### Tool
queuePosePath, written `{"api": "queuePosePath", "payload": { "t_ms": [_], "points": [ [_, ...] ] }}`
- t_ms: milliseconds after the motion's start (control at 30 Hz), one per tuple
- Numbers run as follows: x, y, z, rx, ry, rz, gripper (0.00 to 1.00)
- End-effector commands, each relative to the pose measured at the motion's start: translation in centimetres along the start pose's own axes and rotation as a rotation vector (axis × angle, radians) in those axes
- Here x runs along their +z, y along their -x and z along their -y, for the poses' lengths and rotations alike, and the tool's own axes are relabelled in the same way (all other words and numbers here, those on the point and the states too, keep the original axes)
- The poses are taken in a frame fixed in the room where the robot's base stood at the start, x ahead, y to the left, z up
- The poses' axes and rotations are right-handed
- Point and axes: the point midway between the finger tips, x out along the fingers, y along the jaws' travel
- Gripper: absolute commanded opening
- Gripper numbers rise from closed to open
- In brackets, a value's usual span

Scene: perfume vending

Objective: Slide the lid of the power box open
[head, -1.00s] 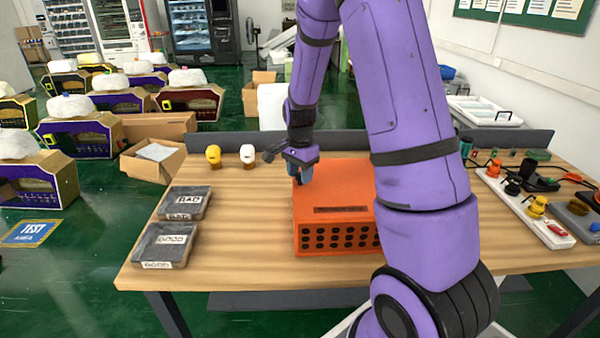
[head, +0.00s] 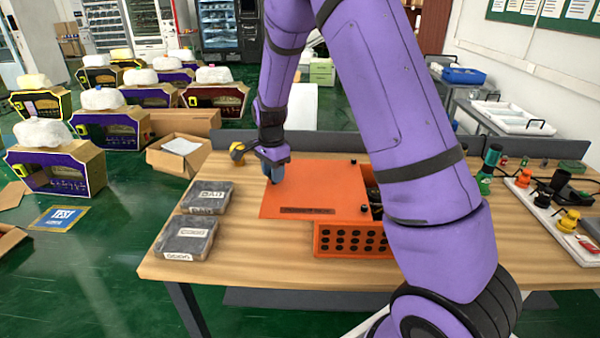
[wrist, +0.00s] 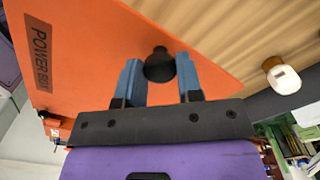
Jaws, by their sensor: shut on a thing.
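The orange power box (head: 352,239) stands on the wooden table, with round dark holes along its front. Its flat orange lid (head: 318,190) is shifted left and overhangs the box's left side. An opening with dark contents shows at the right, partly hidden by my arm. The lid's dark label (wrist: 39,51) shows there too.
Two grey trays (head: 208,197) marked BAD and GOOD (head: 185,238) lie just left of the lid. A white strip with coloured buttons (head: 545,212) is at the right. Bare table lies in front of the box.

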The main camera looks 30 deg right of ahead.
Motion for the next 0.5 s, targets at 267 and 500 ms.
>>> {"api": "queuePosePath", "payload": {
  "t_ms": [267, 500],
  "points": [
    [3.8, 0.0, 3.9, -0.001, 0.002, -0.001, 0.00],
    [4.8, 0.0, 4.9, -0.001, -0.001, 0.000, 0.00]
  ]
}}
